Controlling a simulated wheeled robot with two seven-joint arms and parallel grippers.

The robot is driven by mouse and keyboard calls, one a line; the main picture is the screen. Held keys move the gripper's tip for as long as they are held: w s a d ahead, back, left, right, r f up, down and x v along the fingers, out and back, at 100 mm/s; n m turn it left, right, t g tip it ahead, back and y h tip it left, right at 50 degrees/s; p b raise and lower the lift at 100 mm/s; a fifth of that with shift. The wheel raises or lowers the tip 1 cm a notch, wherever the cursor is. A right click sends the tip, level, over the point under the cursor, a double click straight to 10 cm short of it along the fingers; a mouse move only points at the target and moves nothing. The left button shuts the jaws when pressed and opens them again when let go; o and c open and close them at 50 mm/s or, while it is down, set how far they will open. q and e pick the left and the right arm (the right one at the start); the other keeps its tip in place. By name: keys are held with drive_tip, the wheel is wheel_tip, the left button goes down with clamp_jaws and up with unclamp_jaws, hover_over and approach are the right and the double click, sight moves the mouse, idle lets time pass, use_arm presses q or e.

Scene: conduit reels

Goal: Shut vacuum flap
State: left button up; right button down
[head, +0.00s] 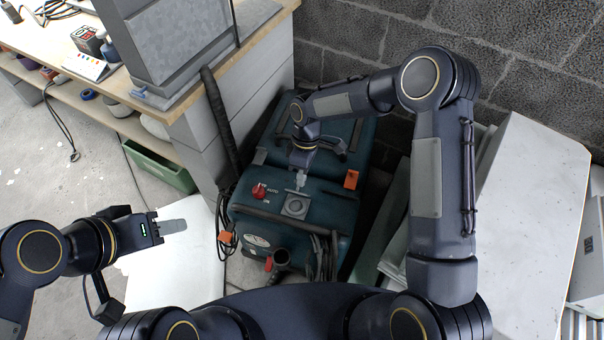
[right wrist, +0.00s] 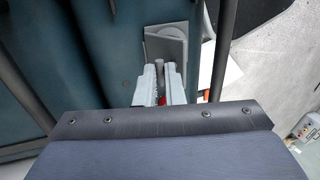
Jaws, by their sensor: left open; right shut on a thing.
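The teal vacuum (head: 262,218) stands on the floor in the middle of the head view. On its top is a grey square fitting with a round part, the vacuum flap (head: 295,207); it also shows in the right wrist view (right wrist: 165,48). My right gripper (head: 300,181) reaches down to the flap's far edge. In the right wrist view its fingers (right wrist: 160,72) are shut on a small grey piece at the flap. I cannot tell how far the flap stands open. My left gripper (head: 174,227) is open and empty, left of the vacuum and apart from it.
A red knob (head: 259,191) and an orange clip (head: 351,179) sit on the vacuum. A black hose (head: 221,125) rises beside the workbench (head: 187,98) on the left. White panels (head: 530,200) lean at right. A green bin (head: 160,168) is under the bench.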

drive_tip(key=shift+s, duration=0.1)
drive_tip(key=shift+s+a+f+t+h+b, duration=0.15)
drive_tip(key=shift+s+t+b, duration=0.15)
drive_tip(key=shift+t+b, duration=0.2)
drive_tip(key=shift+s+a+f+t+h+b, duration=0.15)
drive_tip(key=shift+s+t+b, duration=0.2)
drive_tip(key=shift+b, duration=0.25)
drive_tip(key=s+t+b, duration=0.1)
drive_tip(key=b, duration=0.2)
drive_tip(key=s+a+t+h+b, duration=0.1)
drive_tip(key=t+b, duration=0.1)
drive_tip(key=b, duration=0.1)
drive_tip(key=s+f+t+b, duration=0.1)
drive_tip(key=b, duration=0.2)
drive_tip(key=shift+s+a+f+t+h+b, duration=0.15)
drive_tip(key=shift+a+t+h+b, duration=0.1)
drive_tip(key=shift+h+b, duration=0.15)
drive_tip(key=shift+s+t+b, duration=0.2)
drive_tip(key=shift+t+b, duration=0.1)
drive_tip(key=shift+b, duration=0.15)
drive_tip(key=shift+r, duration=0.2)
drive_tip(key=c, duration=1.5)
unclamp_jaws()
drive_tip(key=p+v, duration=0.2)
drive_tip(key=v, duration=0.5)
drive_tip(key=shift+a+r+p, duration=0.2)
drive_tip(key=shift+r+p, duration=0.15)
drive_tip(key=shift+p, duration=0.05)
